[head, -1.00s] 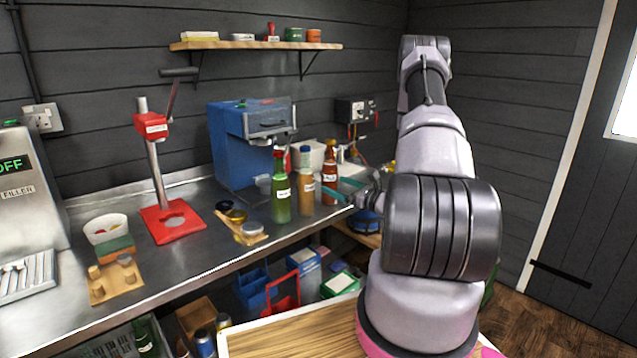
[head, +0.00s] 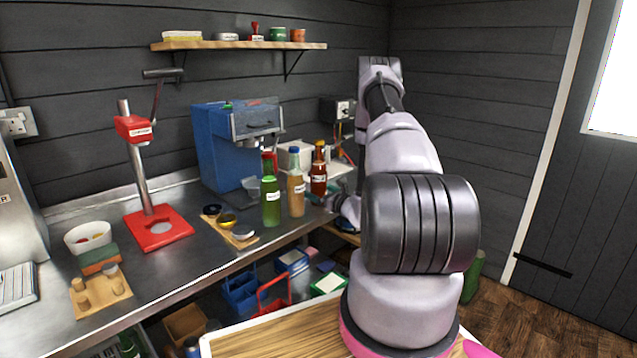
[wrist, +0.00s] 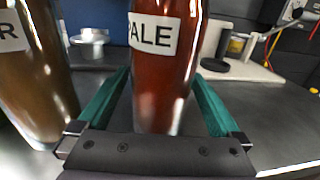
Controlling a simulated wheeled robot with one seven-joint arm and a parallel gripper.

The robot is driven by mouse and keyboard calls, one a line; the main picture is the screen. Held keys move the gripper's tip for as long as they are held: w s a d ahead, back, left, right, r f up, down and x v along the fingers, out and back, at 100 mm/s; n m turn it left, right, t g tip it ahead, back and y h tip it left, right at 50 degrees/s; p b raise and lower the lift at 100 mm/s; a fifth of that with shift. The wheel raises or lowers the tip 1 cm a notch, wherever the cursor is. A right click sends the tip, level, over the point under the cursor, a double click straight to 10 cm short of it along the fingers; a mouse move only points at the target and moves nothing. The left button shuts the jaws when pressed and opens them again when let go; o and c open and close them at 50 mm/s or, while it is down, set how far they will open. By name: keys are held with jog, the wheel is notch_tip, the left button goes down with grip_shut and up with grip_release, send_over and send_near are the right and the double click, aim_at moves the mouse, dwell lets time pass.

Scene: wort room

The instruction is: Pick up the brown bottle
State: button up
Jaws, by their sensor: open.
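I see no clear contact with either finger. A lighter amber-brown bottle (head: 296,192) with a blue cap stands just left of it; in the wrist view this bottle (wrist: 35,75) is outside the left finger. In the head view my gripper is partly hidden beside the bottles.
A green bottle (head: 271,203) stands further left. A blue machine (head: 222,150) is behind the bottles. A red press (head: 158,228) stands left.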

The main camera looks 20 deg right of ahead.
jog(key=shift+x, duration=0.85)
grip_shut()
jog(key=shift+r, duration=0.1)
